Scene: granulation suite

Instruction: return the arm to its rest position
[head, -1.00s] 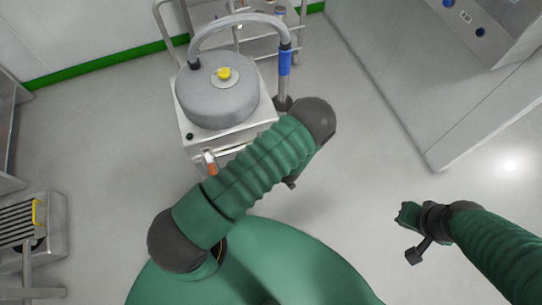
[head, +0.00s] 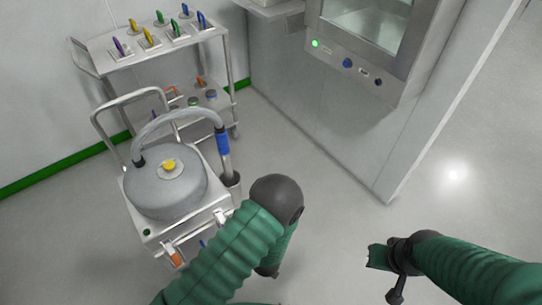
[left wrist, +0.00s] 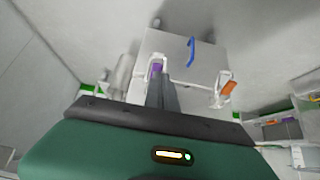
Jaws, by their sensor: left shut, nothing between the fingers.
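My left arm comes in at the bottom of the head view, bent at a dark joint, and hides its own gripper there. In the left wrist view my left gripper (left wrist: 160,88) has its two grey fingers together, with nothing held between them. Its fingertips overlap a purple piece (left wrist: 156,67) on a pale box-shaped unit (left wrist: 206,65); I cannot tell whether they touch. My right arm's end (head: 395,262) shows at the right of the head view, over open floor. Its fingers are too unclear to judge.
A wheeled unit with a grey round vessel (head: 165,190) and a hose stands close left of my left arm. Behind it is a steel trolley (head: 100,62) with coloured tools. A cabinet (head: 340,110) stands at the back right. The floor (head: 330,215) between my arms is clear.

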